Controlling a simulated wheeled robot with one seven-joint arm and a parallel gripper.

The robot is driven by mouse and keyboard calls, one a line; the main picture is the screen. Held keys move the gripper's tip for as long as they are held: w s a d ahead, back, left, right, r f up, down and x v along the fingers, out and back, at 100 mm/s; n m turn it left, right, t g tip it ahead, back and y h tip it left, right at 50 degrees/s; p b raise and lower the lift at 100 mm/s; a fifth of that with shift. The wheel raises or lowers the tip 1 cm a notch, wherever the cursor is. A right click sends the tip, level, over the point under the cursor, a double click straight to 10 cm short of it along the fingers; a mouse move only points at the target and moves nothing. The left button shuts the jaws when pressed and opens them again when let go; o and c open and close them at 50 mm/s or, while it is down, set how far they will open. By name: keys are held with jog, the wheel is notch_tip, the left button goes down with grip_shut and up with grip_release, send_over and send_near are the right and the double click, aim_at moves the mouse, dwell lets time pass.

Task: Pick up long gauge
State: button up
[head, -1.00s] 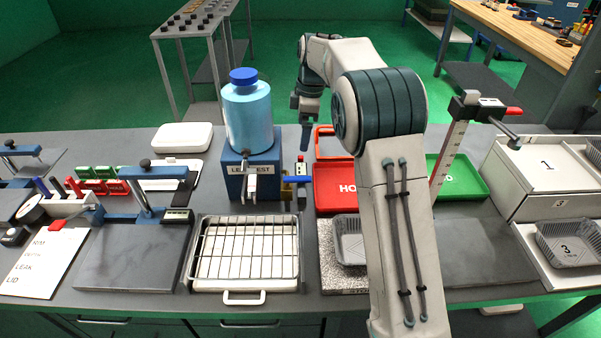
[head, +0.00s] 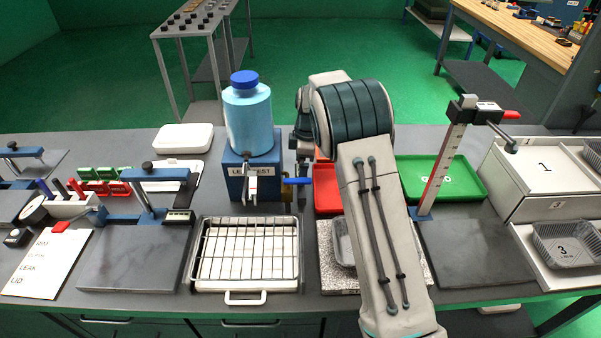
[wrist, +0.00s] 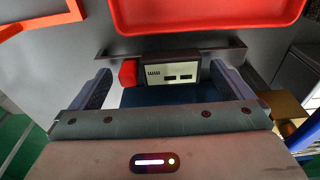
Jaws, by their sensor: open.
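A gauge (wrist: 182,73) with a dark body, a pale display face and a red end block lies ahead of my gripper in the wrist view. A long dark bar runs crosswise behind it. I take it to be the long gauge. My gripper (wrist: 161,70) is open, with one finger to each side of the gauge body. No finger clearly touches it. In the head view my arm hides the gauge and the fingertips, and my wrist is just right of the blue leak-test stand (head: 234,183).
A red tray (head: 327,188) lies close beside the gauge, a green tray (head: 470,177) further right. A blue bottle (head: 247,125) tops the leak-test stand. A tall scale stand (head: 447,155) rises at right. A wire rack (head: 246,250) lies in front.

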jog(key=c, duration=1.1)
jog(key=shift+r, duration=0.2)
